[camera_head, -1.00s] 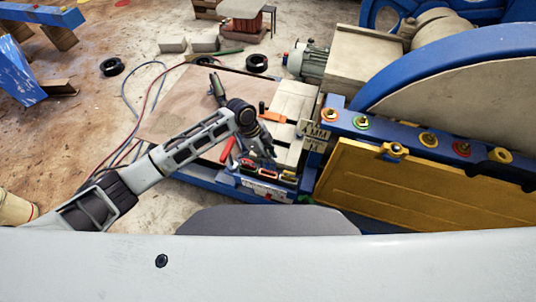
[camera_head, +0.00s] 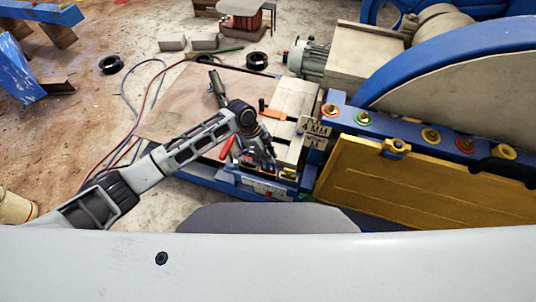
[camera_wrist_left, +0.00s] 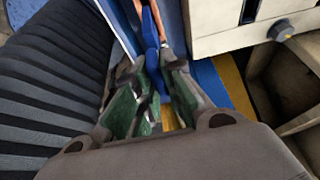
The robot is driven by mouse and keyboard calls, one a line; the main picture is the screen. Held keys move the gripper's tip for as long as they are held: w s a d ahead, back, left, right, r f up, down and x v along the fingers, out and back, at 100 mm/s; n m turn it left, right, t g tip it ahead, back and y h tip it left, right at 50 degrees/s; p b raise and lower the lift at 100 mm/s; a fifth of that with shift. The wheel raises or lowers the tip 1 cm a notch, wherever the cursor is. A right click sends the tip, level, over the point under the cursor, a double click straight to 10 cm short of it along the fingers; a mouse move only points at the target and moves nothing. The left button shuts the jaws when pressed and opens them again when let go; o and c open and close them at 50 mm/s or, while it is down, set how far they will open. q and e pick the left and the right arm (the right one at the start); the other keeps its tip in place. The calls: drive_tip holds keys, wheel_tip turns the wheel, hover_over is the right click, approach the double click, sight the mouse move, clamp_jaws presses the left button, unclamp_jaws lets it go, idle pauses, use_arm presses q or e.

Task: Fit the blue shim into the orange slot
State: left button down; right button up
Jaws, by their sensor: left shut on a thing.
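My left gripper (camera_head: 266,157) reaches down over a row of small coloured slots at the near edge of the work platform. In the left wrist view the left gripper (camera_wrist_left: 155,88) has its green-padded fingers close together, shut on a narrow blue piece, which looks like the blue shim (camera_wrist_left: 152,28). The shim stands up between the fingertips and its lower part is hidden by them. An orange edge (camera_wrist_left: 161,18) shows right beside the shim; I cannot tell whether it is the orange slot or whether they touch. My right gripper is not in view.
The wooden platform (camera_head: 185,105) holds an orange-handled tool (camera_head: 272,114). A yellow panel (camera_head: 395,185) and the blue crusher frame (camera_head: 370,128) stand close on the right. Hoses (camera_head: 126,95) lie on the floor at the left.

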sight(268, 164)
use_arm(q)
drive_tip(key=shift+f+b, duration=0.3)
drive_tip(key=shift+f, duration=0.45)
drive_tip(key=shift+f, duration=0.35)
idle(0.6)
drive_tip(key=shift+f+b, duration=0.55)
drive_tip(key=shift+f, duration=0.05)
drive_tip(key=shift+f, duration=0.35)
drive_tip(key=shift+f+b, duration=0.95)
drive_tip(key=shift+f, duration=0.4)
idle(0.4)
drive_tip(key=c, duration=1.4)
unclamp_jaws()
drive_tip(key=shift+c, duration=0.2)
